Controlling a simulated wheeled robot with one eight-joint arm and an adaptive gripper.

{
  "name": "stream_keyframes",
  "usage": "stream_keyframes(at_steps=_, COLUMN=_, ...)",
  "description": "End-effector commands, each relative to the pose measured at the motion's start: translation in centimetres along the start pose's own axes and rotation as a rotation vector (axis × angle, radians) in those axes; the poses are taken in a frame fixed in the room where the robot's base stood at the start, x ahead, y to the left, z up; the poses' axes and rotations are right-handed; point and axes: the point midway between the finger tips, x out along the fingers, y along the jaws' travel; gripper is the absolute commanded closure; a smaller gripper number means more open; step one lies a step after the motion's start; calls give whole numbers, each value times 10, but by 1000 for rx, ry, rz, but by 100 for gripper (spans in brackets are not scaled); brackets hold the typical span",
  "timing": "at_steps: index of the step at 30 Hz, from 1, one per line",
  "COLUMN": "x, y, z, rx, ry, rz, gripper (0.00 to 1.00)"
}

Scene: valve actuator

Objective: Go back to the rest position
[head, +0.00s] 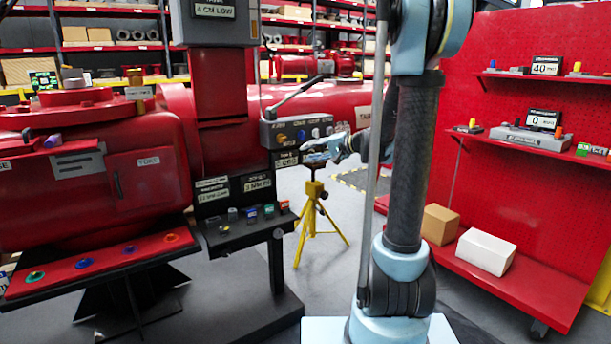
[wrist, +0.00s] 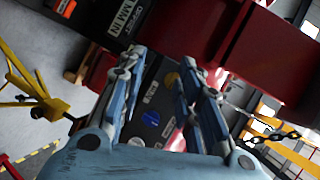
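My gripper (head: 318,152) is in front of the grey control panel (head: 292,133) of the red valve actuator (head: 152,177), at the panel's lower right in the head view. In the wrist view my gripper (wrist: 162,66) has its two light blue fingers apart, with nothing held between them. The dark panel (wrist: 152,95) with yellow and blue knobs shows behind the gap. I cannot tell the exact distance from fingertips to panel. My arm stands upright at the right of centre in the head view.
A lever handle (head: 300,93) rises above the panel. A yellow tripod stand (head: 314,195) is below my gripper. A black tray (head: 245,228) with small coloured parts juts out at left. A red shelf rack (head: 540,190) with boxes is at right. Floor between is clear.

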Motion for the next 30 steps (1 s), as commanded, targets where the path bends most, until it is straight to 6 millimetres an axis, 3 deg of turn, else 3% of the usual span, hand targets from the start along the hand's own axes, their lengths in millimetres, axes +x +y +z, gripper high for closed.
stream_keyframes(at_steps=3, x=-15, y=7, z=32, rx=-41, ry=-28, rz=88, gripper=68)
stream_keyframes(at_steps=14, x=-67, y=46, z=119, rx=-157, ry=-112, rz=358, gripper=68)
stream_keyframes(at_steps=30, x=-168, y=133, z=228, rx=-312, ry=-219, rz=774, gripper=68)
